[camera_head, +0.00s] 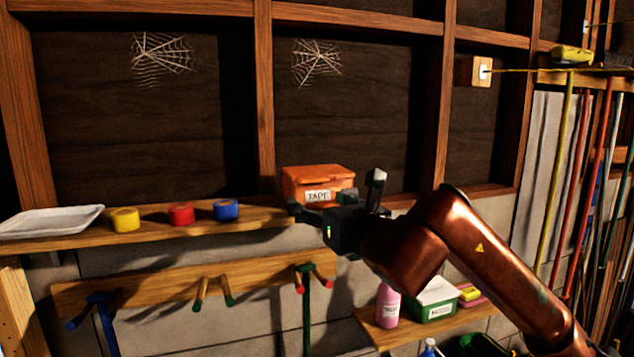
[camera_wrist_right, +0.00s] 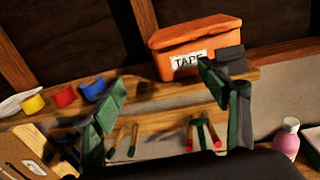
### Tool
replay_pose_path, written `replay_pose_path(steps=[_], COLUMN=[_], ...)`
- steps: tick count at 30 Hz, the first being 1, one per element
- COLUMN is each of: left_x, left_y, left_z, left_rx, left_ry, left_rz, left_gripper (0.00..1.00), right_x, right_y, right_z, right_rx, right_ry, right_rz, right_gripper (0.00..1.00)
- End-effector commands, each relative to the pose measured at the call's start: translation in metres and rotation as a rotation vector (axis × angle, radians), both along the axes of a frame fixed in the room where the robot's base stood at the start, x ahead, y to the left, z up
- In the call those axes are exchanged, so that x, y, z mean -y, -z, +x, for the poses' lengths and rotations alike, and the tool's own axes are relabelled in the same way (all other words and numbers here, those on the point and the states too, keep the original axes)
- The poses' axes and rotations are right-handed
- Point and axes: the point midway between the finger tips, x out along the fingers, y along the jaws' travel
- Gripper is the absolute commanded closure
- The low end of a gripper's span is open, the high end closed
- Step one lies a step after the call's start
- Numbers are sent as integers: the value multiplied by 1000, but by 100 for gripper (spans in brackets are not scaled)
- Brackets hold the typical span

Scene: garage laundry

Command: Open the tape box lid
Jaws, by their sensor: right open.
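The orange tape box (camera_head: 300,188) stands on the wall shelf with a white TAPE label on its front. Its orange lid (camera_head: 318,171) looks down on the box; it also shows in the wrist view (camera_wrist_right: 195,30). My right gripper (camera_head: 335,194) is open and empty in front of the box, its fingers spread. In the wrist view, my right gripper's fingers (camera_wrist_right: 162,80) frame the space before the box, with one finger near its lower right front. I cannot tell whether that finger touches the box. My left gripper is not in view.
Yellow (camera_head: 125,219), red (camera_head: 181,214) and blue (camera_head: 227,210) tape rolls and a white tray (camera_head: 50,222) sit on the shelf to the left. A peg rail (camera_head: 160,284) runs below. A pink bottle (camera_head: 388,306) and green box (camera_head: 432,308) stand on a lower shelf.

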Motion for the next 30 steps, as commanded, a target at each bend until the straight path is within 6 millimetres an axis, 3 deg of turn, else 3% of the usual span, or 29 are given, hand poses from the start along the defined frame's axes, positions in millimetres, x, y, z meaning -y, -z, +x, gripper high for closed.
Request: replay_pose_path(steps=[3, 6, 18, 30], left_x=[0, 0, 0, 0], left_y=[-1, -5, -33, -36], left_z=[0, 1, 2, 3], left_rx=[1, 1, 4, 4], left_ry=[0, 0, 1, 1], left_rz=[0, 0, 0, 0], left_gripper=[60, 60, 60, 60], right_x=[18, 21, 2, -2], right_y=[-21, -26, -27, -24], right_z=[2, 9, 64, 75], right_rx=[25, 26, 26, 28], right_ry=[77, 95, 91, 90], right_rz=[-4, -3, -2, -3], right_gripper=[32, 32, 32, 32])
